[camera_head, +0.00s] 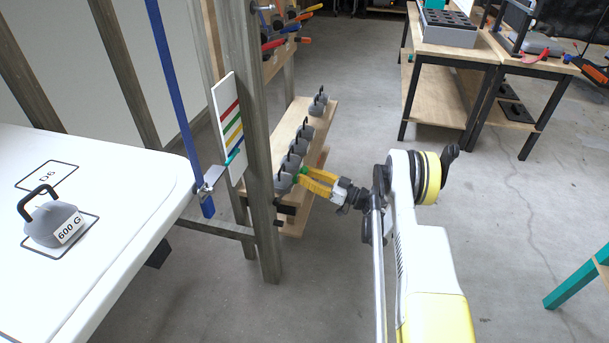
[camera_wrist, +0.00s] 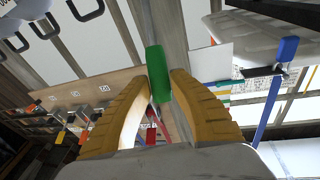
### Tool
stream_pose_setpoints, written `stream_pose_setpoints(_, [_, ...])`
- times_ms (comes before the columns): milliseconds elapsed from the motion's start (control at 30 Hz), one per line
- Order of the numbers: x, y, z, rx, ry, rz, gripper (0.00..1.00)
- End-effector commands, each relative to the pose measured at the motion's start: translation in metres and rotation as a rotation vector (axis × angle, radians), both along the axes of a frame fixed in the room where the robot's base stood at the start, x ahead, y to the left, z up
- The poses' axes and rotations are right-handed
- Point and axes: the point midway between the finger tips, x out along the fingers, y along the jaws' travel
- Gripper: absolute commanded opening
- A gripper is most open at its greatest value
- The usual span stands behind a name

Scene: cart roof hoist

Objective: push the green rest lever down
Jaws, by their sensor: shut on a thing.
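The green rest lever (camera_wrist: 158,68) shows in the wrist view as a green cylindrical grip on a grey rod, between the two yellow fingers of my gripper (camera_wrist: 163,88). The fingers are shut on the green grip, one on each side. In the head view my gripper (camera_head: 308,182) is beside the wooden post, and only a small bit of the green lever (camera_head: 303,172) shows at the fingertips. The lever's pivot is hidden there.
Grey weights (camera_head: 295,147) line a wooden shelf (camera_head: 326,117) behind. A 600 G weight (camera_head: 52,222) sits on the white surface (camera_head: 120,190).

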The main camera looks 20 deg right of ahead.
Motion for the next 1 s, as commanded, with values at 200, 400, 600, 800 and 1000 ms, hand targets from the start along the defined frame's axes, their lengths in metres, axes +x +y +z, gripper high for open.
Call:
stream_pose_setpoints(200, [0.0, 0.0, -0.001, -0.001, 0.001, 0.0, 0.5])
stream_pose_setpoints(400, [0.0, -0.001, 0.0, -0.001, 0.001, 0.0, 0.5])
stream_pose_setpoints(600, [-0.018, -0.018, -0.004, -0.001, 0.001, -0.003, 0.5])
stream_pose_setpoints(800, [-0.043, -0.041, -0.009, -0.001, 0.001, -0.002, 0.5])
stream_pose_setpoints(1000, [-0.054, -0.051, -0.011, -0.001, 0.001, 0.0, 0.5])
